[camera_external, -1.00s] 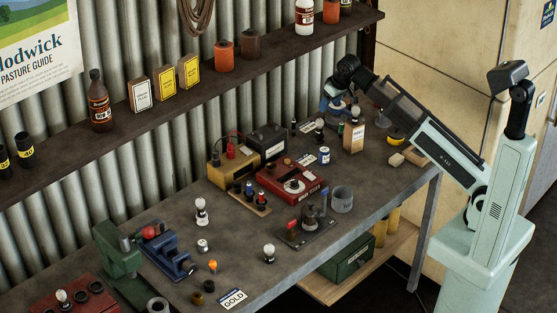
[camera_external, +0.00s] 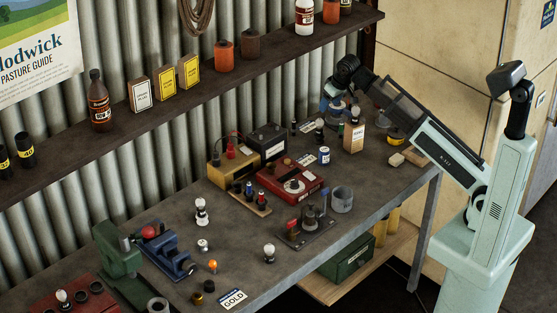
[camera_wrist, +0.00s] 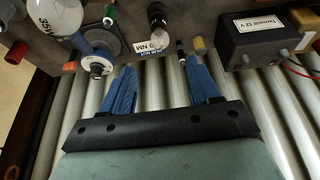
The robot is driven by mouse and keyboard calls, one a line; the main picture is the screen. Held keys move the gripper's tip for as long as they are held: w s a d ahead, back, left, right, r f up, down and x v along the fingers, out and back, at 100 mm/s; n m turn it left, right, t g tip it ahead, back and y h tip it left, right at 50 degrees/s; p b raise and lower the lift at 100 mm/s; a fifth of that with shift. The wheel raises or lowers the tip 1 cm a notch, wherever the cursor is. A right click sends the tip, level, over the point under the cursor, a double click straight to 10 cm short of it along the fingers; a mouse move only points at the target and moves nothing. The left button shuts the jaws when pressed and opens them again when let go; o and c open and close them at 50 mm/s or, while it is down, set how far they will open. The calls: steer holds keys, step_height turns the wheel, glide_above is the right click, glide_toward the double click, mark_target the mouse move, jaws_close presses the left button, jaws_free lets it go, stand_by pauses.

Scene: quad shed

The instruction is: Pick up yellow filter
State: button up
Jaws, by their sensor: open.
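In the wrist view a small yellow cylinder (camera_wrist: 200,46), which may be the yellow filter, stands on the bench between a lettered card (camera_wrist: 152,45) and a black battery (camera_wrist: 258,42). It is just beyond my right fingertip, outside the gap between the fingers. My gripper (camera_wrist: 161,64) is open with two blue fingers and nothing between them. In the external view my gripper (camera_external: 336,104) hangs at the far end of the bench near the wall. I cannot pick out the yellow cylinder with certainty there.
A black-and-white piece (camera_wrist: 181,48) stands just left of the yellow cylinder. A bulb (camera_wrist: 157,16) and a blue-rimmed spool (camera_wrist: 98,62) are close by. The corrugated wall (camera_wrist: 70,95) lies close to the fingers. The bench (camera_external: 240,180) has bare patches at the middle.

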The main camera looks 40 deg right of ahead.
steer(key=w+a+f+n+g+y, duration=0.1)
steer(key=w+a+f+n, duration=0.15)
steer(key=w+n, duration=0.35)
steer(key=w+a+f+n+g+y, duration=0.1)
steer(key=w+a+n+g, duration=0.15)
steer(key=w+n, duration=0.3)
steer(key=shift+t, duration=0.35)
steer(key=x, duration=0.5)
steer(key=a+x, duration=0.1)
steer(key=x, duration=0.2)
steer(key=shift+w+a, duration=0.1)
steer(key=shift+w, duration=0.05)
steer(key=shift+w+a+x, duration=0.1)
steer(key=shift+w+x, duration=0.05)
steer(key=shift+x, duration=1.25)
steer(key=shift+w+a+x, duration=0.1)
steer(key=shift+x, duration=1.35)
steer(key=shift+r, duration=0.15)
jaws_close()
